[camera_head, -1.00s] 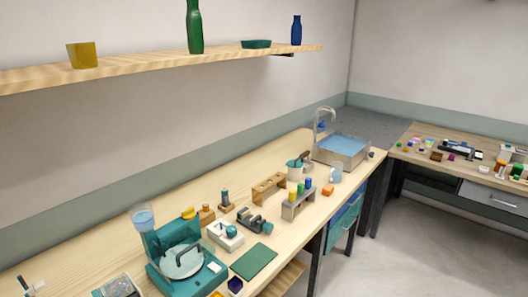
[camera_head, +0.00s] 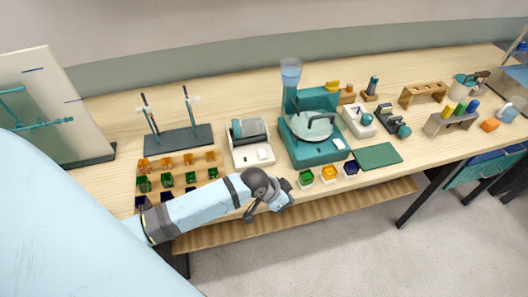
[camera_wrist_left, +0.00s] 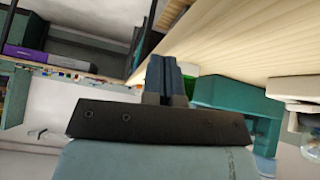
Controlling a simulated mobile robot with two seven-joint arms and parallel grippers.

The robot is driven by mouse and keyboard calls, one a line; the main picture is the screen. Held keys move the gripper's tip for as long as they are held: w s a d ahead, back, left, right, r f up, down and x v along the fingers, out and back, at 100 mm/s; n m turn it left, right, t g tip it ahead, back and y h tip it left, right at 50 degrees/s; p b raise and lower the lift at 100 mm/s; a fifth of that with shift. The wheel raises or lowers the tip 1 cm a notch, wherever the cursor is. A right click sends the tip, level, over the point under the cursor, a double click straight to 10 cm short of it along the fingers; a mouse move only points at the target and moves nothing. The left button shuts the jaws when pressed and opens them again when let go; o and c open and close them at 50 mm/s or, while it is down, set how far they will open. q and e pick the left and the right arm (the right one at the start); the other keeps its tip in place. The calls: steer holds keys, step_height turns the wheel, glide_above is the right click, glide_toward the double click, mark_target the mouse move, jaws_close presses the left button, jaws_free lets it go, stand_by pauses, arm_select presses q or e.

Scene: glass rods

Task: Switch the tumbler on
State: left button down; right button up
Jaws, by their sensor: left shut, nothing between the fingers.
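The tumbler (camera_head: 252,154) is a white box with a dark grey-green drum lying on top and a pale switch plate (camera_head: 264,153) at its front right. It stands on the wooden bench, left of a teal grinding machine (camera_head: 318,151). I cannot tell the switch's position. My left gripper (camera_head: 287,192) is at the bench's front edge, in front of and to the right of the tumbler, apart from it. In the left wrist view its fingers (camera_wrist_left: 165,75) are shut with nothing between them. My right gripper is not in view.
Green, yellow and dark blue small trays (camera_head: 329,174) sit near the bench edge right of my gripper. Several coloured cubes (camera_head: 180,160) and a rod stand (camera_head: 180,141) are to the left. A green mat (camera_head: 377,156) lies right of the grinder.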

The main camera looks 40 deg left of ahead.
arm_select(q)
steer(key=w+a+r, duration=0.1)
steer(key=w+a+r+g, duration=0.1)
steer(key=w, duration=0.1)
steer(key=w+a+m+g+y+b, duration=0.1)
steer(key=w+a, duration=0.1)
steer(key=shift+w+a+r, duration=0.1)
steer(key=shift+w+r, duration=0.15)
steer(key=shift+r, duration=0.15)
steer(key=w+a+r+g+y+b, duration=0.1)
steer(key=w+a+r+g, duration=0.1)
steer(key=w+a+r, duration=0.25)
steer(key=g+y+b, duration=0.1)
steer(key=g, duration=0.2)
glide_toward(263, 155)
steer(key=shift+m, duration=0.4)
steer(key=f, duration=0.2)
steer(key=d+f, duration=0.1)
steer(key=f, duration=0.2)
steer(key=s+f+p, duration=0.1)
steer(key=f, duration=0.1)
steer(key=shift+d+f, duration=0.15)
